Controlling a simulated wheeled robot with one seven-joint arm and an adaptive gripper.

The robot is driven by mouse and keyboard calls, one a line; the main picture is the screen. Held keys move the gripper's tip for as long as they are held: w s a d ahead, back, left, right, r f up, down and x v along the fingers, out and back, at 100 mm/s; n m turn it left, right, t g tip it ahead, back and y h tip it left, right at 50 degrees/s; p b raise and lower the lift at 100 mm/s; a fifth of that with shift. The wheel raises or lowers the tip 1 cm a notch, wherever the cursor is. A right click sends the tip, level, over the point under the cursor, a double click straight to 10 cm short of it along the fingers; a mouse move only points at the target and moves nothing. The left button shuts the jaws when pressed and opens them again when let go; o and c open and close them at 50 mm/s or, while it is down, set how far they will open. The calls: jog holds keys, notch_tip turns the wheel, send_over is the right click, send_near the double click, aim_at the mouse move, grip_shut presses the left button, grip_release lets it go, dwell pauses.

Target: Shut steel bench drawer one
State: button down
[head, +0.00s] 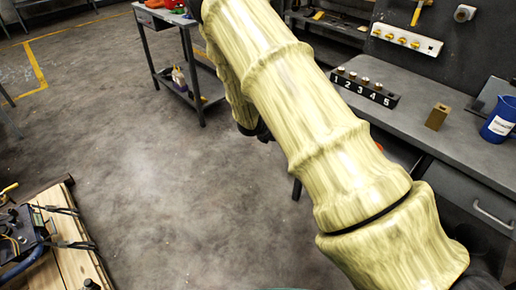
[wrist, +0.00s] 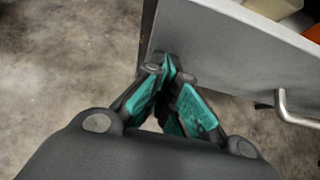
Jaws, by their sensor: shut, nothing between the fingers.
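In the wrist view a grey steel drawer front (wrist: 235,45) stands open, with orange and pale things inside it at the top right. Its bar handle (wrist: 292,112) is at the right. My gripper (wrist: 172,72) is shut and empty, its teal fingertips together at the lower left part of the drawer front. I cannot tell whether they touch it. In the head view my arm hides the gripper and most of this drawer. The steel bench (head: 415,105) runs along the right, and another drawer front with a handle (head: 492,212) shows below its top.
On the bench are a numbered block (head: 363,88), a brass-coloured block (head: 437,116) and a blue jug (head: 499,120). A small cart (head: 175,85) stands at the back. A wooden pallet (head: 75,262) is at lower left. The floor between is clear.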

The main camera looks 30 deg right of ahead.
jog(key=w+d, duration=0.2)
jog(key=d, duration=0.4)
jog(key=w+d, duration=0.2)
jog(key=d, duration=0.5)
jog(key=w+d, duration=0.2)
jog(key=d, duration=0.4)
jog(key=shift+w+d+f+p, duration=0.1)
jog(key=shift+w+d+p, duration=0.05)
jog(key=shift+d+p, duration=0.2)
jog(key=shift+d+r, duration=0.15)
jog(key=shift+r, duration=0.1)
jog(key=shift+a+f, duration=0.15)
jog(key=shift+a, duration=0.25)
jog(key=a, duration=0.1)
jog(key=s+a, duration=0.1)
jog(key=a, duration=0.1)
jog(key=shift+a, duration=0.2)
jog(key=b+v, duration=0.1)
jog(key=v, duration=0.9)
